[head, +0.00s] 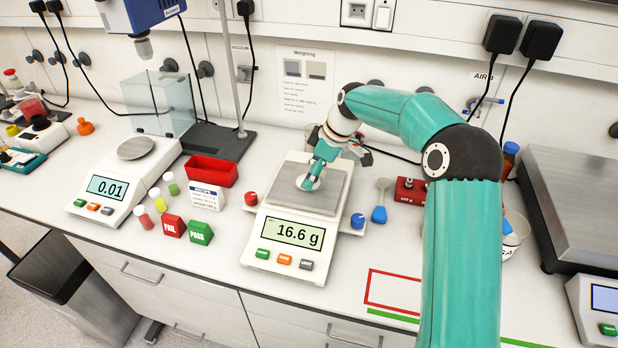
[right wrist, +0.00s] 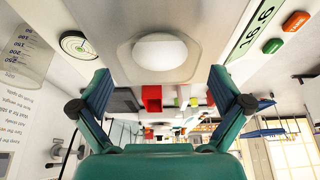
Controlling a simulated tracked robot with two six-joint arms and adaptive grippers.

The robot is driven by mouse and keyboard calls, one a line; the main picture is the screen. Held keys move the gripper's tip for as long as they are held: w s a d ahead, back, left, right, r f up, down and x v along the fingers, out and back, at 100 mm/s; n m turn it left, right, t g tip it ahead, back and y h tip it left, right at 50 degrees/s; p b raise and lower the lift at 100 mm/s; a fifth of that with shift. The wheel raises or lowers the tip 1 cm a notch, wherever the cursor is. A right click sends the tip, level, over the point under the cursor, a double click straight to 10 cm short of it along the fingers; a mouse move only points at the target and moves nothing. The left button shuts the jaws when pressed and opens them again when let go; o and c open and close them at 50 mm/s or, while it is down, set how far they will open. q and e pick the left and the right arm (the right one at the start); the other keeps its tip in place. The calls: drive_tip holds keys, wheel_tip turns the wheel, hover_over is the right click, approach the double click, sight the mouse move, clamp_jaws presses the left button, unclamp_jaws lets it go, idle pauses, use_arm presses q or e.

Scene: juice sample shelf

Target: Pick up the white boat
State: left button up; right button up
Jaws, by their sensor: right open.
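The white boat (head: 300,182) is a small round white dish on the metal pan of the middle scale (head: 327,195), whose display reads 16.6 g. In the right wrist view the boat (right wrist: 160,52) lies ahead of my right gripper, centred between its fingers. My right gripper (head: 317,168) is above the pan and partly covers the boat in the head view. In the wrist view its two teal fingers (right wrist: 161,82) are wide apart with nothing held between them. My left gripper is not in view.
A red tray (head: 212,171) and FAIL and PASS blocks (head: 173,226) stand left of the scale. Red and blue knobs (head: 357,221) flank it. A blue scoop (head: 380,200) lies to the right. A glass beaker (right wrist: 25,55) stands near the scale.

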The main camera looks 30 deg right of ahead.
drive_tip(key=shift+x, duration=0.95)
drive_tip(key=shift+c, duration=0.2)
drive_tip(key=c, duration=0.9)
drive_tip(key=shift+r, duration=0.1)
drive_tip(key=shift+c, duration=0.2)
